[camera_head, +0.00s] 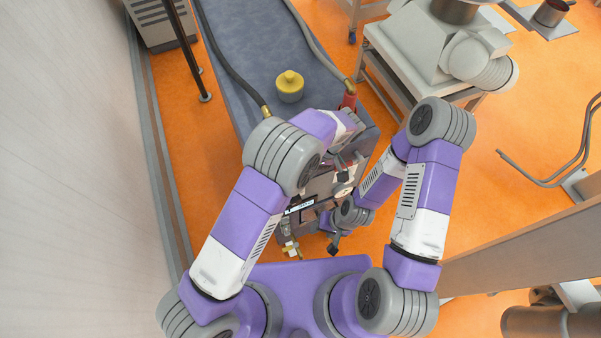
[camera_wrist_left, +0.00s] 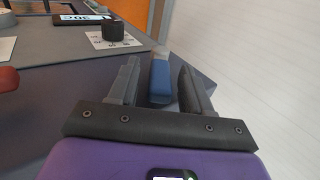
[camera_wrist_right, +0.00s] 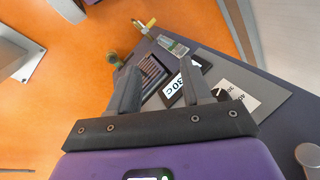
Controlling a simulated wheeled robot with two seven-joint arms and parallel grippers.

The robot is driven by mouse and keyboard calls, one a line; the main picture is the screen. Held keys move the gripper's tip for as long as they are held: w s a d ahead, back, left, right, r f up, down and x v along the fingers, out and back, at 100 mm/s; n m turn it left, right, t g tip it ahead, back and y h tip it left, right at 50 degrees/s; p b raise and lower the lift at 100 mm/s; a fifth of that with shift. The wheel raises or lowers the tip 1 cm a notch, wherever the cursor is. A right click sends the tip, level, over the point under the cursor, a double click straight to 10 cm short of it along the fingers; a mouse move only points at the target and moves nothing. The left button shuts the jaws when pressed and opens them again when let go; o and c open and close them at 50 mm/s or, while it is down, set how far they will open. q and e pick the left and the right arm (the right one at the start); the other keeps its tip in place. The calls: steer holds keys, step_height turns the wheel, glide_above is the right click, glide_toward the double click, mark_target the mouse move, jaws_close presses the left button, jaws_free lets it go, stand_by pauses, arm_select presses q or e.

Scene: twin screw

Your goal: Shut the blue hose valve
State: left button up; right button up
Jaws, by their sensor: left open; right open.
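The blue valve handle (camera_wrist_left: 160,80) shows in the left wrist view as a blue bar with a pale end, at the edge of the grey unit. My left gripper (camera_wrist_left: 157,90) is open, with one finger on each side of the handle. Gaps show beside it, so no grip is seen. In the head view the blue handle cannot be made out. My right gripper (camera_head: 334,244) is open and low in front of the unit. In the right wrist view, the right gripper (camera_wrist_right: 158,75) faces a display reading 30C (camera_wrist_right: 182,85), with nothing held.
A black knob (camera_wrist_left: 113,30) and a red part (camera_wrist_left: 8,79) sit on the unit's panel. A yellow container (camera_head: 290,86) stands on the grey-blue top (camera_head: 245,35), between two hoses. A wheeled white machine (camera_head: 430,45) stands at the upper right. Orange floor lies around.

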arm_select(q)
steer(key=v, duration=0.7)
steer(key=shift+r, duration=0.15)
steer(key=shift+d, duration=0.1)
